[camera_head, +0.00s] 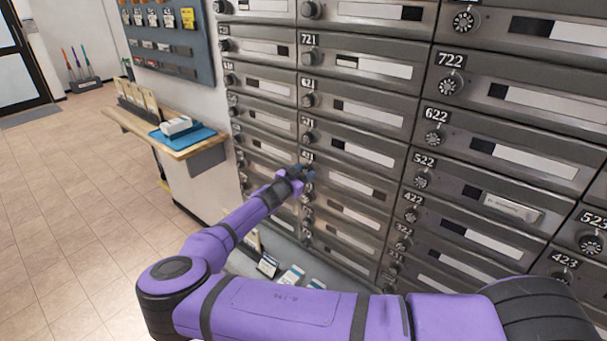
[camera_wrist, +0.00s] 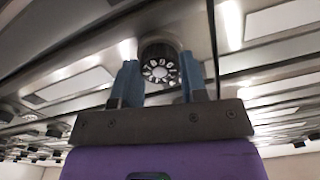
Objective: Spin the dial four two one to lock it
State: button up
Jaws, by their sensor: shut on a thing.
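The mailbox wall fills the right of the head view, and each door has a round black number dial. My gripper (camera_head: 304,173) reaches the dial just under a plate (camera_head: 307,156) that looks like 421, partly hidden by my gripper. In the wrist view that dial (camera_wrist: 160,68) shows white numerals on a black face, and the blue fingers of my gripper (camera_wrist: 160,78) stand on its left and right sides, closed on it. The dial itself is hidden behind my gripper in the head view. The number it is set to is too small to read.
Mailbox 422 (camera_head: 414,197) is to the right, with 522 (camera_head: 424,160) above it. A wooden shelf (camera_head: 170,140) with a blue tray juts out at the left. Several packets (camera_head: 268,265) lie low by the wall. The tiled floor (camera_head: 60,210) at the left is clear.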

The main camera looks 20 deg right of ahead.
jog(key=o, duration=0.9)
jog(key=v, duration=1.1)
